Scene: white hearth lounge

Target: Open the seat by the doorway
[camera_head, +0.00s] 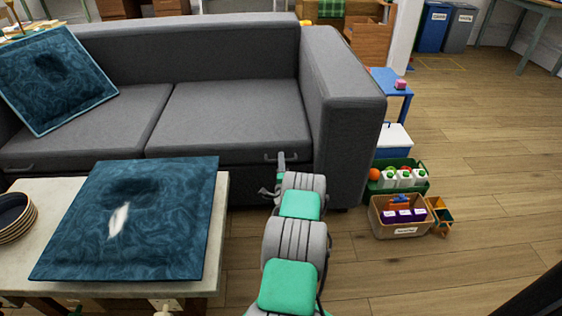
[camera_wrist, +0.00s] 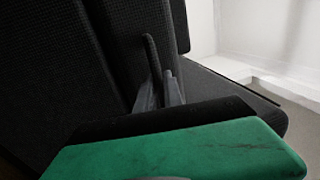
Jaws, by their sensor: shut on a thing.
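The grey sofa (camera_head: 225,45) has two seats. The right-hand seat (camera_head: 235,115), on the side of the open floor, lies flat and looks closed. A small handle (camera_head: 269,157) is on its front edge near the right end. My gripper (camera_head: 281,160) is at this handle and shut on it. In the wrist view the fingers (camera_wrist: 160,88) meet around the thin handle (camera_wrist: 150,50) against dark fabric. The fingertips are small in the head view, and the arm hides part of the sofa front below the handle.
A stone-topped table (camera_head: 50,190) with a blue cushion (camera_head: 150,215) and stacked plates (camera_head: 14,215) stands at front left. Another cushion (camera_head: 50,80) leans on the left seat. Right of the sofa are a green crate (camera_head: 418,187) and a basket (camera_head: 385,228). Floor farther right is clear.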

